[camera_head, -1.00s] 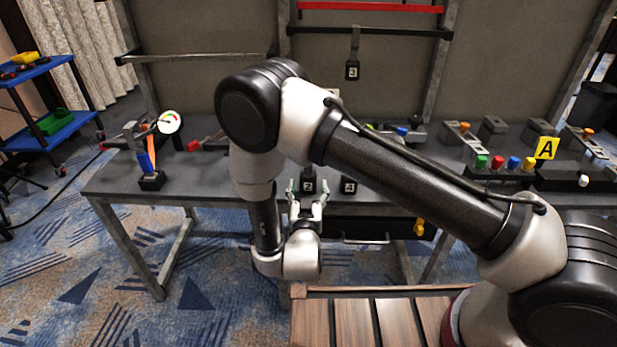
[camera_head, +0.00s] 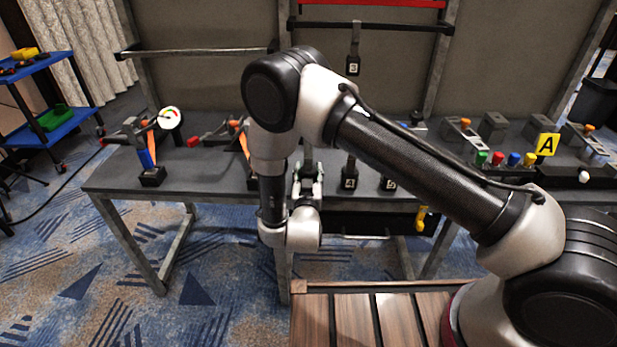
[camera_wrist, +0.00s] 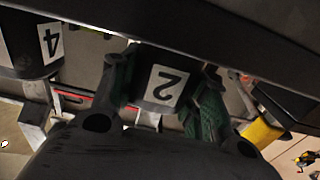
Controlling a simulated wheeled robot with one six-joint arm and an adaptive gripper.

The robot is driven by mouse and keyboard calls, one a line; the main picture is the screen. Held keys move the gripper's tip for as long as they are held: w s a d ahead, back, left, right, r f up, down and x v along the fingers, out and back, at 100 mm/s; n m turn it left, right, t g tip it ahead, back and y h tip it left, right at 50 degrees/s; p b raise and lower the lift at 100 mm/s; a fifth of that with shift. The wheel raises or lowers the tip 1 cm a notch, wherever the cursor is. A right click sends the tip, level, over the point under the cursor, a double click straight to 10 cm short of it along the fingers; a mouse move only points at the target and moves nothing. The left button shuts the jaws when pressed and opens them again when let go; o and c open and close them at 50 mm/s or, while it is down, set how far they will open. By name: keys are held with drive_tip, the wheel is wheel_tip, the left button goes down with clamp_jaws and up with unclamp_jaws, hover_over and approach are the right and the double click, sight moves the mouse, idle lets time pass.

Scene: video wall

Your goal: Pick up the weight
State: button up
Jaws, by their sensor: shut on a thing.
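The weight is a black block with a white label reading 2, upside down in the wrist view (camera_wrist: 165,85). My gripper (camera_wrist: 165,98) is shut on it, with a green-padded finger at each side. In the head view my gripper (camera_head: 307,183) is at the front edge of the table, left of two other black weights. The held weight is mostly hidden there, and I cannot tell whether it touches the table. A neighbouring weight labelled 4 (camera_wrist: 42,45) is at the upper left of the wrist view.
Two labelled black weights (camera_head: 349,178) and (camera_head: 388,183) stand close to the right of my gripper. Another weight (camera_head: 353,65) hangs from a rail above the table (camera_head: 215,172). A gauge (camera_head: 169,118) stands at the left. Coloured buttons (camera_head: 497,159) and a yellow A sign (camera_head: 547,145) are at the right.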

clamp_jaws()
drive_tip(key=shift+r, duration=0.1)
